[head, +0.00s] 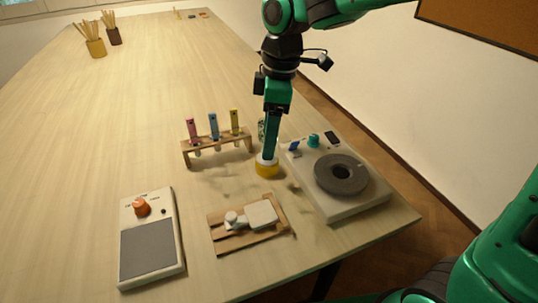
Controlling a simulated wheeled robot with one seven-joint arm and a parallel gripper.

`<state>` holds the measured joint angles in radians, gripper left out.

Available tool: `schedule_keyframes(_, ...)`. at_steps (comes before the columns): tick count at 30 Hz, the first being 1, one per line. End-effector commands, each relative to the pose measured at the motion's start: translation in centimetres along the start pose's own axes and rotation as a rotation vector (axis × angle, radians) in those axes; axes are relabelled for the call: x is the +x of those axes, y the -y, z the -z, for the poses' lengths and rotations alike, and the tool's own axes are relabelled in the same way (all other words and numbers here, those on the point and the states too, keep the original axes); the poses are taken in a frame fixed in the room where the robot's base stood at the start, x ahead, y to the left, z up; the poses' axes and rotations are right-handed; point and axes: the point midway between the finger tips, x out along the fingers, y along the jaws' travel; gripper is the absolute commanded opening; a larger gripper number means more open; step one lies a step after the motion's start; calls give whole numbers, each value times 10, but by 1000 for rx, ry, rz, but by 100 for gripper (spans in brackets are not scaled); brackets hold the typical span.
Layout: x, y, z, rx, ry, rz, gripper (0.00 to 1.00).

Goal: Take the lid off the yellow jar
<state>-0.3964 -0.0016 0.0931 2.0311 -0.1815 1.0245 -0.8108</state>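The yellow jar (266,171) stands on the table between the tube rack and the machine with the dark ring. A pale lid (261,160) shows on top of it, partly hidden by my fingers. My gripper (269,155) points straight down over the jar, with its fingertips at the lid. The fingers line up one behind the other in this view, so I cannot tell whether they are open or shut on the lid.
A wooden rack (217,146) with three coloured tubes stands left of the jar. A white machine with a dark ring (351,204) is close on the right. A wooden board (226,242) with a pale object and a scale-like device (151,250) lie in front.

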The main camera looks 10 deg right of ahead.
Motion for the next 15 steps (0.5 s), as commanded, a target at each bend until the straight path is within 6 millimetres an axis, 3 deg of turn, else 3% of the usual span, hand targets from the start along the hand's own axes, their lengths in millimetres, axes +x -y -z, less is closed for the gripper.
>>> schedule_keyframes(6, 29, 4, 0, 0, 1, 2, 61)
schedule_keyframes(15, 35, 3, 0, 1, 0, 0, 61)
